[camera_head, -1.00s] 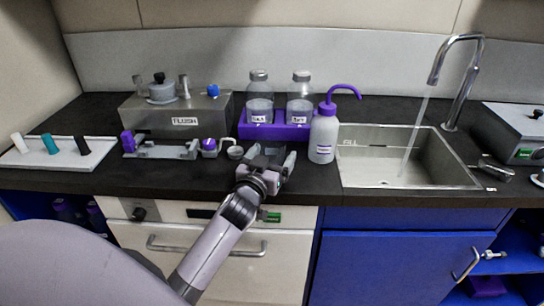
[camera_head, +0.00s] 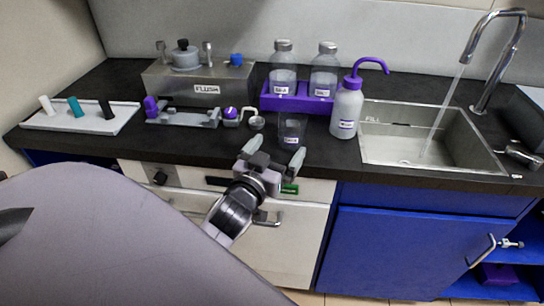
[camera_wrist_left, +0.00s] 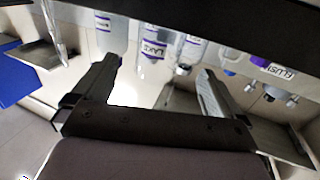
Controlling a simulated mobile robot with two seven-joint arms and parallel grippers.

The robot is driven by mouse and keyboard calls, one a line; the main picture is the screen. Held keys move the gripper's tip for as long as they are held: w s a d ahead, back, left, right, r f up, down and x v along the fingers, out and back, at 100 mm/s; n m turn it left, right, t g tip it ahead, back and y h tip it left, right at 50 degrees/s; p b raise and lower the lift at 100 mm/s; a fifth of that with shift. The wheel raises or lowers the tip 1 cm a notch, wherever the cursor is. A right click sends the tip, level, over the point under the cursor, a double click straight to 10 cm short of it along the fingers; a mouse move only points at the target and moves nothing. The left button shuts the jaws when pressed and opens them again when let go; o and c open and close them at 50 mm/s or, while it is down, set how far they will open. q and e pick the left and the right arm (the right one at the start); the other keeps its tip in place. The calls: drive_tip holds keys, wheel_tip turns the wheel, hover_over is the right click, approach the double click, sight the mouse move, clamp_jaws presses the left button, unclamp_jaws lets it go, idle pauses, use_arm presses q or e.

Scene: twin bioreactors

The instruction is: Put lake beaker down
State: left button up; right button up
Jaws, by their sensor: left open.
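The lake beaker (camera_head: 292,127), a clear glass with a small label near its base, stands upright on the dark counter (camera_head: 225,147), in front of the purple bottle rack. In the left wrist view the beaker (camera_wrist_left: 153,44) shows its LAKE label upside down, beyond the fingers. My left gripper (camera_head: 275,157) is open and empty at the counter's front edge, nearer than the beaker and apart from it. The left wrist view also shows its two fingers (camera_wrist_left: 158,74) spread with nothing between them. My right gripper is not in view.
A white wash bottle (camera_head: 346,110) with a purple spout stands right of the beaker. The purple rack (camera_head: 297,103) holds two bottles. A small cup (camera_head: 257,123) is left of the beaker. The sink (camera_head: 418,158) has running water. The FLUSH unit (camera_head: 208,88) is behind left.

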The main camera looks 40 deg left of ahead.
use_arm(q)
drive_tip(key=s+d+f+m+g+h, duration=0.35)
drive_tip(key=s+d+f, duration=0.35)
drive_tip(key=f, duration=0.4)
drive_tip(key=s+d+f+m+g+h, duration=0.25)
drive_tip(key=s+d+f+g, duration=0.2)
drive_tip(key=s+f, duration=0.65)
drive_tip(key=r+p, duration=0.1)
drive_tip(key=p, duration=0.1)
drive_tip(key=w+r+n+t+p, duration=0.1)
drive_tip(key=r+p, duration=0.1)
drive_tip(key=shift+w+d+r, duration=0.15)
drive_tip(key=shift+d+r, duration=0.05)
drive_tip(key=shift+r, duration=0.05)
